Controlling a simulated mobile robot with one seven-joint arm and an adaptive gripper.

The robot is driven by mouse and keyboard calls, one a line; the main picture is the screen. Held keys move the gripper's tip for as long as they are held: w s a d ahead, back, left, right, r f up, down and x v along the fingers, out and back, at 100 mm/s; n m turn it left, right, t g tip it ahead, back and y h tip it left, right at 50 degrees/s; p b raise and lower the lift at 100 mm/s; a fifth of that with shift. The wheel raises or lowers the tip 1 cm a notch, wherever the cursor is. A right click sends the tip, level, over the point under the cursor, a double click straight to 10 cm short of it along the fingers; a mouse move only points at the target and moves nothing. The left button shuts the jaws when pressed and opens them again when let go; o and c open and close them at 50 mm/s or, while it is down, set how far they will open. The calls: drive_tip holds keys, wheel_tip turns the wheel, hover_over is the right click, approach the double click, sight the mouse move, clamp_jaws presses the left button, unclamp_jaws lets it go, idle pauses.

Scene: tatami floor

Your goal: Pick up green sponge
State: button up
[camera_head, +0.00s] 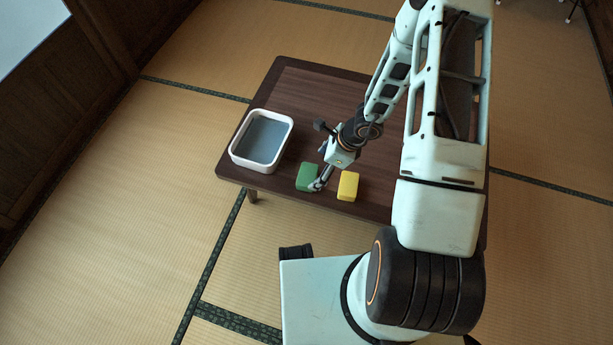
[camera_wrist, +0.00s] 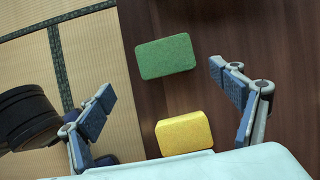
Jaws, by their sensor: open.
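The green sponge (camera_head: 307,177) lies on the low dark table near its front edge in the head view. In the wrist view the green sponge (camera_wrist: 166,57) lies flat on the wood, ahead of and between the two fingers. A yellow sponge (camera_head: 348,186) lies just to its right in the head view. In the wrist view the yellow sponge (camera_wrist: 184,133) is nearer the gripper base. My gripper (camera_head: 322,184) is open and empty, above the table beside the green sponge, covering part of it in the head view. The wrist view shows its fingers (camera_wrist: 172,92) spread wide.
A white tray (camera_head: 236,154) with a grey inside stands on the table's left end. The dark table (camera_head: 300,90) is clear toward the back. Tatami floor (camera_head: 120,200) surrounds it. A dark cylinder (camera_wrist: 27,115) shows at the wrist view's left edge.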

sight(307, 174)
drive_tip(key=b+x, duration=0.1)
drive_tip(key=x, duration=0.2)
drive_tip(key=shift+f, duration=0.15)
drive_tip(key=b+x, duration=0.1)
drive_tip(key=x, duration=0.1)
drive_tip(key=w+x, duration=0.1)
drive_tip(key=x, duration=0.2)
drive_tip(key=shift+a+b, duration=0.15)
drive_tip(key=shift+b, duration=0.2)
drive_tip(key=c, duration=0.8)
